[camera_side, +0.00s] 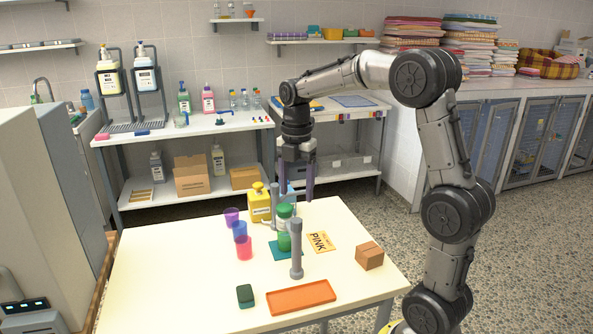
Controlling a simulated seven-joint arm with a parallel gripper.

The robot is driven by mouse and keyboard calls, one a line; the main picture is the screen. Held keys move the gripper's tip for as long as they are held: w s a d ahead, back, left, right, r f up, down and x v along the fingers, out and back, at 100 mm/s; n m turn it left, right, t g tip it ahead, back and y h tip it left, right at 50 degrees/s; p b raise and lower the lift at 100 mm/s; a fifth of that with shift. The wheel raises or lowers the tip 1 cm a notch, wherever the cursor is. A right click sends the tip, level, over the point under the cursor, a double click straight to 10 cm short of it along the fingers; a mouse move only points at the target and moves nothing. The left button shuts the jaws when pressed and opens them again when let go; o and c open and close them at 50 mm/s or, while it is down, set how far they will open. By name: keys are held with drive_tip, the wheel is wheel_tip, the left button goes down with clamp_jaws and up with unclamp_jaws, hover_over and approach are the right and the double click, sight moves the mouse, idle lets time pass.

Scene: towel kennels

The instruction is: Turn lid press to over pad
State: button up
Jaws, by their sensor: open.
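A grey upright post with a rounded top (296,250) stands on the white table. A second grey upright piece (274,208) shows just behind it to the left. They look like parts of the lid press, but how they join is unclear. A teal pad (276,251) lies beside the front post, with a green bottle (285,228) on or just behind it. My gripper (296,192) points down with its fingers apart, above and behind the bottle. It appears empty; whether it touches the rear grey piece cannot be told.
Purple, blue and pink cups (240,232) and a yellow jug (259,204) stand left. A "PINK" card (320,242) and a brown box (369,256) lie right. An orange tray (301,297) and a dark green block (245,296) are in front. The table's left is clear.

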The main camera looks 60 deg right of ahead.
drive_tip(key=shift+r, duration=2.4)
drive_tip(key=s+a+r+t, duration=0.3)
drive_tip(key=s+a+r, duration=0.2)
drive_tip(key=s+a, duration=0.45)
drive_tip(key=s+a+f+m+t, duration=0.1)
drive_tip(key=s+a+f+m, duration=0.2)
drive_tip(key=m, duration=0.6)
drive_tip(key=s+a+f+m+t, duration=0.1)
drive_tip(key=s+a+f+m, duration=0.2)
drive_tip(key=m, duration=0.6)
wheel_tip(320, 180, down, 3)
drive_tip(key=s, duration=0.2)
drive_tip(key=shift+s+r+t, duration=0.15)
drive_tip(key=shift+s+t, duration=0.15)
drive_tip(key=shift+s, duration=0.1)
